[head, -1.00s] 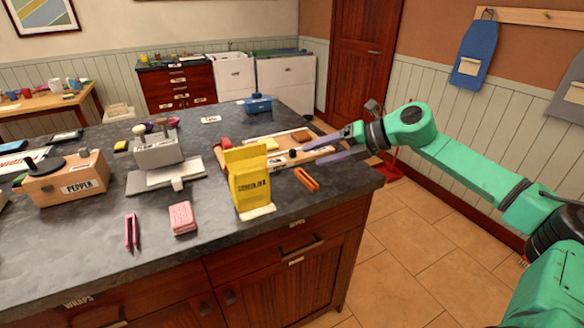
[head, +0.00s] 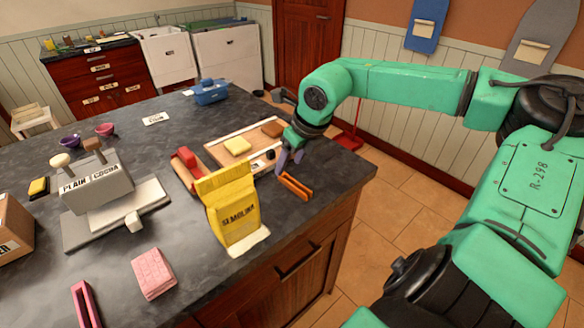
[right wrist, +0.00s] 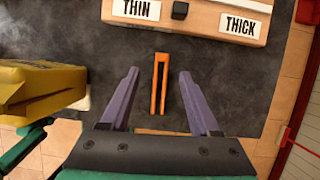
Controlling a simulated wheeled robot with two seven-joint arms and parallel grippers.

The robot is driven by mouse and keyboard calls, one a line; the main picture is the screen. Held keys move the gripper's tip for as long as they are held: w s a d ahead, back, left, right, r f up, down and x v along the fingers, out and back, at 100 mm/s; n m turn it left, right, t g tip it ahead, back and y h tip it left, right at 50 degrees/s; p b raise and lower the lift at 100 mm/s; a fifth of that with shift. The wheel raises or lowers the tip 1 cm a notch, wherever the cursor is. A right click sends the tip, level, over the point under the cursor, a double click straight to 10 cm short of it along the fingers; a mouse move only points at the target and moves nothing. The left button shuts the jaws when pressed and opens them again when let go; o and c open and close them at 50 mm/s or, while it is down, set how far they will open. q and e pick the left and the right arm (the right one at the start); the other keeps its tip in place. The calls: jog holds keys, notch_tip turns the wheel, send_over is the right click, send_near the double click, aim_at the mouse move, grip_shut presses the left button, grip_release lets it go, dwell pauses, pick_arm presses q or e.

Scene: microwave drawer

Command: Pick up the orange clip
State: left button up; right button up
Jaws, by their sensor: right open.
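The orange clip (head: 296,186) lies on the dark countertop near its right edge, to the right of the yellow semolina bag. In the right wrist view the clip (right wrist: 159,83) is upright in the picture, centred between my two purple fingers. My right gripper (head: 290,158) is open and empty, pointing down just above the clip. In the right wrist view its fingertips (right wrist: 159,73) stand apart on either side of the clip, not touching it. My left gripper is not in view.
The yellow semolina bag (head: 232,205) stands just left of the clip. A wooden board (head: 228,147) with "THIN" and "THICK" labels (right wrist: 240,26) lies behind it. A pink block (head: 153,273) and a pink clip (head: 85,305) lie at the front left. The counter ends just right of the clip.

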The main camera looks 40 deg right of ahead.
aim_at(284, 176)
jog(key=p+x, duration=0.1)
jog(key=x, duration=0.3)
jog(key=shift+d+f, duration=0.15)
jog(key=shift+f, duration=0.15)
jog(key=shift+w+f, duration=0.45)
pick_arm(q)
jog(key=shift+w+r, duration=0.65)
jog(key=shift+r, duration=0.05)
pick_arm(e)
jog(key=shift+s, duration=0.1)
grip_shut()
